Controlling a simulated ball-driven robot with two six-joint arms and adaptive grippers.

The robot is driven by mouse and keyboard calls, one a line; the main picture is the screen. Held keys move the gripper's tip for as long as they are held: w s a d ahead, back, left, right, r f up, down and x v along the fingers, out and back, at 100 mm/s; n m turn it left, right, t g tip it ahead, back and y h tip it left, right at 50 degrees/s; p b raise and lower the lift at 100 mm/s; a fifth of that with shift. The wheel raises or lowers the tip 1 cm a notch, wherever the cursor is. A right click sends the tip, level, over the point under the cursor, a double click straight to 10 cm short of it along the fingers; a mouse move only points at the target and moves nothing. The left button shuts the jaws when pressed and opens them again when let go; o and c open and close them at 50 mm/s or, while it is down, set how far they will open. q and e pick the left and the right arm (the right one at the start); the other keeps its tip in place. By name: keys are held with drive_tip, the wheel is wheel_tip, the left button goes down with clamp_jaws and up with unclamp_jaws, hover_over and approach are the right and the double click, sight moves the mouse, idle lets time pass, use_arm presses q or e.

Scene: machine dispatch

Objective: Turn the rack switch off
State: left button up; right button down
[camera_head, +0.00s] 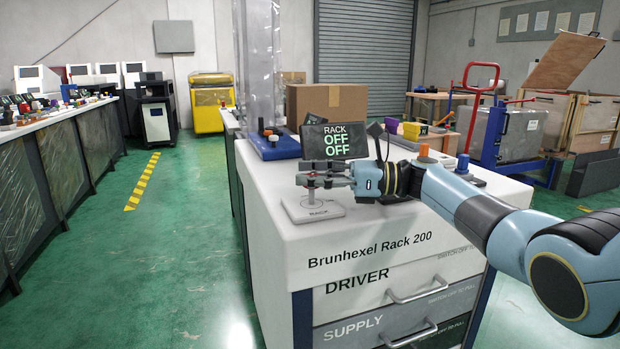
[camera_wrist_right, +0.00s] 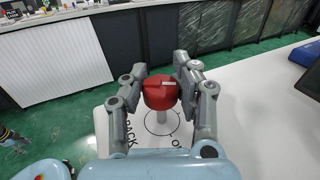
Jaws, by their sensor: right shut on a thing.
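The rack switch is a red knob (camera_wrist_right: 160,92) on a short post above a white base plate (camera_head: 313,209) marked RACK, at the front left of the cabinet top. My right gripper (camera_head: 312,181) reaches in from the right and is shut on the knob; its fingers stand on both sides of the knob in the wrist view (camera_wrist_right: 160,88). In the head view the fingers hide most of the knob. A dark display (camera_head: 334,141) behind it reads RACK OFF OFF in pale green letters.
The white cabinet (camera_head: 368,243), labelled Brunhexel Rack 200, has drawers marked DRIVER and SUPPLY. A cardboard box (camera_head: 328,102) and a blue fixture (camera_head: 268,146) are at the back of its top. Green floor is clear to the left, beside a long bench (camera_head: 60,125).

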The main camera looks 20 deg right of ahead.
drive_tip(key=shift+d+f, duration=0.1)
idle(0.4)
drive_tip(key=c, duration=1.1)
unclamp_jaws()
drive_tip(key=shift+d, duration=0.15)
drive_tip(key=shift+o, duration=1)
drive_tip(key=v, duration=1.1)
drive_tip(key=shift+s+d, duration=0.15)
drive_tip(key=shift+d, duration=0.25)
